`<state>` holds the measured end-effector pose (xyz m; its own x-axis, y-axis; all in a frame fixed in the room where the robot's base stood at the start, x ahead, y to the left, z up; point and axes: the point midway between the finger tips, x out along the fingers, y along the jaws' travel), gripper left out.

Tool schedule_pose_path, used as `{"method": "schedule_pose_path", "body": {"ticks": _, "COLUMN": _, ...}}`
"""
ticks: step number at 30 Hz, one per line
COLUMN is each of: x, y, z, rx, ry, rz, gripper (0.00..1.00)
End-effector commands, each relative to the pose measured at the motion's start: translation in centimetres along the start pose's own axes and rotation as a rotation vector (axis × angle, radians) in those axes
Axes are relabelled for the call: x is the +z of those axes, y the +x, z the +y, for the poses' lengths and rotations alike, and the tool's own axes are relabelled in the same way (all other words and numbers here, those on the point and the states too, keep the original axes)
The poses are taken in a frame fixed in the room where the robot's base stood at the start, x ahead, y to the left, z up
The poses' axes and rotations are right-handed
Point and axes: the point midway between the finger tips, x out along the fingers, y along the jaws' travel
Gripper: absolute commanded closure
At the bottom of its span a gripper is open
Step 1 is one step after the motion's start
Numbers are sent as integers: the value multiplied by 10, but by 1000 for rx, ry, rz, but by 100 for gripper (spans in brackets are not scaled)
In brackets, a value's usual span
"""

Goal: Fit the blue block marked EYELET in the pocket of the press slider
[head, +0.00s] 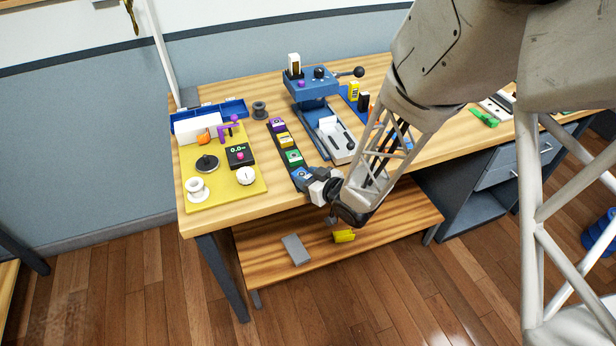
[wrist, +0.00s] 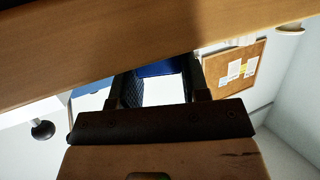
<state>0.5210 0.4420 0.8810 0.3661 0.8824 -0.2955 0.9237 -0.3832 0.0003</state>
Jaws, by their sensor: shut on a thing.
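The blue block (head: 299,173) is at the front end of a dark rack (head: 272,132). Its EYELET marking is too small to read here. My gripper (head: 306,180) is at this front end, shut on the blue block. In the wrist view a blue surface (wrist: 157,68) shows between the two fingers. I cannot tell whether the block still rests in the rack. The blue press (head: 311,84) stands behind and to the right. Its pale grey slider (head: 336,140) lies toward the table's front, with dark recesses in its top.
Purple (head: 277,124), yellow (head: 284,139) and green (head: 293,157) blocks sit in the rack. A yellow mat (head: 218,199) with spools and a scale lies at left. The press has a black-knobbed lever (head: 357,72). My arm covers the bench right of the slider.

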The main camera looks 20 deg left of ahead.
Motion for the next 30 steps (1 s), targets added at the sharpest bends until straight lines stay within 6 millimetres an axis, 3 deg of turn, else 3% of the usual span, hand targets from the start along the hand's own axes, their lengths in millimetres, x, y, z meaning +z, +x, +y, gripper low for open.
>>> {"method": "schedule_pose_path", "body": {"ticks": 1, "x": 0, "y": 0, "z": 0, "rx": 0, "ry": 0, "rz": 0, "gripper": 55}}
{"method": "schedule_pose_path", "body": {"ticks": 6, "x": 0, "y": 0, "z": 0, "rx": 0, "ry": 0, "rz": 0, "gripper": 32}}
{"method": "schedule_pose_path", "body": {"ticks": 22, "x": 0, "y": 0, "z": 0, "rx": 0, "ry": 0, "rz": 0, "gripper": 32}}
{"method": "schedule_pose_path", "body": {"ticks": 30, "x": 0, "y": -24, "z": 1, "rx": 1, "ry": 1, "rz": 0, "gripper": 32}}
